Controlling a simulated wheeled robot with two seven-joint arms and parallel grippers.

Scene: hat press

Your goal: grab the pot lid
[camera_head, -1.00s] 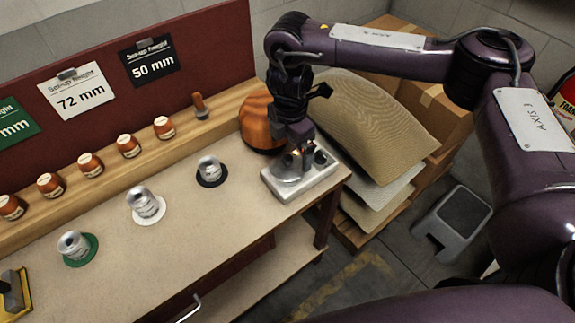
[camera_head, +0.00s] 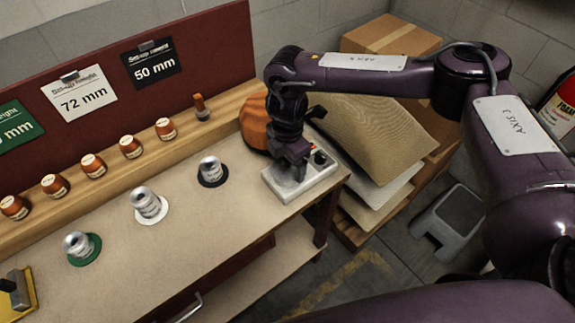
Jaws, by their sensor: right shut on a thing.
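My right gripper (camera_head: 295,168) reaches down from above onto the pale hot-plate-like unit (camera_head: 318,181) at the right end of the bench. It is shut on the pot lid (camera_head: 284,178), a grey metal piece at the top of that unit. The gripper hides most of the lid, so I cannot tell whether it still touches the unit. My left gripper is not in view.
A dark orange rounded object (camera_head: 254,122) stands close behind the gripper. Metal weights on black (camera_head: 212,172), white (camera_head: 148,204) and green (camera_head: 80,246) discs stand along the bench.

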